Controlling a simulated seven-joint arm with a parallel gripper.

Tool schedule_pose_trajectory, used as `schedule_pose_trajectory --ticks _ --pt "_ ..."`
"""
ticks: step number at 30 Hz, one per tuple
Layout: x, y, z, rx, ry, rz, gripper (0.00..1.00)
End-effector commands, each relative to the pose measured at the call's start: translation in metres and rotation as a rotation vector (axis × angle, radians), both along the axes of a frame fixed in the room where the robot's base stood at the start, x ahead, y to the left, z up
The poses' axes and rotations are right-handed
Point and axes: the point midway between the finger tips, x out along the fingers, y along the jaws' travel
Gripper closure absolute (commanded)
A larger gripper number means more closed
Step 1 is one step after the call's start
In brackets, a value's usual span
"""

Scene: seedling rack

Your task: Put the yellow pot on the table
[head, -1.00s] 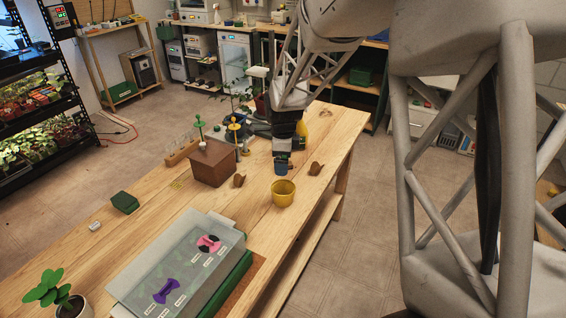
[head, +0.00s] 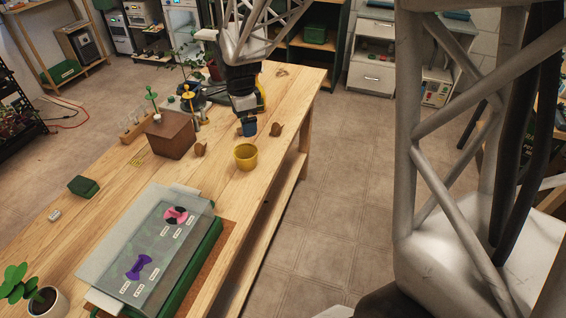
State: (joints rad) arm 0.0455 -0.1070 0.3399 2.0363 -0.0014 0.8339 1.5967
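The yellow pot (head: 246,158) is upright and appears to stand on the wooden table (head: 115,178), near its right edge. My gripper (head: 244,112) points down just beyond the pot, seen from behind, and appears apart from it. A small blue pot (head: 249,129) is right below my gripper's end. I cannot tell whether my gripper touches it. The fingers are small and dark here, and their opening does not show clearly.
A brown box (head: 170,136) and two small brown pieces (head: 200,150) (head: 276,130) stand near the pot. A clear-lidded tray (head: 120,245), a green box (head: 83,186) and a potted plant (head: 46,301) are nearer. Bare wood lies between.

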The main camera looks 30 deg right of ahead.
Motion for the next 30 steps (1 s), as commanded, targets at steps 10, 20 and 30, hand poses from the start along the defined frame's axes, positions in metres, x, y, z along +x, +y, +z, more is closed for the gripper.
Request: schedule_pose_trajectory --ticks 10,20,30 --pt "-0.088 0.009 0.059 -0.035 -0.056 0.460 0.00" --pt "-0.174 0.017 0.092 -0.091 -0.099 0.899 0.00" --pt "-0.261 0.022 0.105 -0.168 -0.130 1.342 0.00"
